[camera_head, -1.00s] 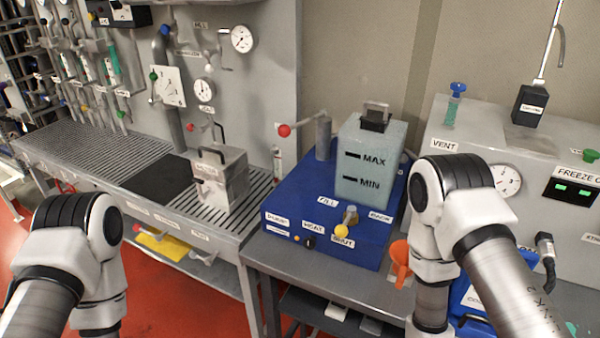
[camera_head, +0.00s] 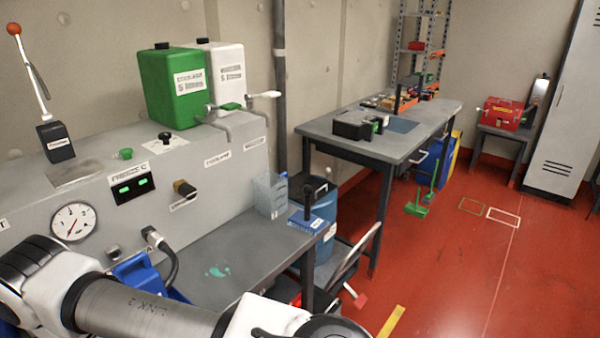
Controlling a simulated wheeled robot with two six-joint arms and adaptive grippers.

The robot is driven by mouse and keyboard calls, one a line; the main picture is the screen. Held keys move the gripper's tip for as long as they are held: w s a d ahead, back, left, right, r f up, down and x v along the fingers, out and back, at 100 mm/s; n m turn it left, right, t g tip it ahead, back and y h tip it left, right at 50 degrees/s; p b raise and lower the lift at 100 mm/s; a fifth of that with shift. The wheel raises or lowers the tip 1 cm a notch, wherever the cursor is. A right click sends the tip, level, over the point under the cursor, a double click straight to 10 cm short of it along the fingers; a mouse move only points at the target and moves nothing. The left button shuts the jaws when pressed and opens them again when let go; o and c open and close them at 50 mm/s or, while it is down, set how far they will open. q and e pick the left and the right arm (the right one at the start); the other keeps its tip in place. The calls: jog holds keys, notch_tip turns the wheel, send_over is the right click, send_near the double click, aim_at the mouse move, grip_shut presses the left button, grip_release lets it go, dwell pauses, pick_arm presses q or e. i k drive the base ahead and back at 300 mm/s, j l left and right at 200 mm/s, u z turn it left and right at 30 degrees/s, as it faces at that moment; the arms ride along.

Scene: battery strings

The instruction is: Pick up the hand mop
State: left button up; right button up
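A blue block with an upright black handle (camera_head: 307,215) stands at the right end of the grey bench; it may be the hand mop, but I cannot tell for certain. A green long-handled tool with a green head (camera_head: 418,209) is on the floor by the far table. One of my arms crosses the bottom left, well short of both. Neither of my grippers shows, so their fingers and anything in them are hidden.
A teal spill (camera_head: 217,271) lies on the grey bench top (camera_head: 245,262). A clear container (camera_head: 270,194) stands beside the blue block. A blue barrel (camera_head: 326,232) is behind the bench end. The red floor (camera_head: 460,265) at right is mostly clear.

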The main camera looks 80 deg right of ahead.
aim_at(302, 219)
jog(key=z, duration=2.6)
jog(key=i+l+z, duration=0.25)
jog(key=k, duration=0.05)
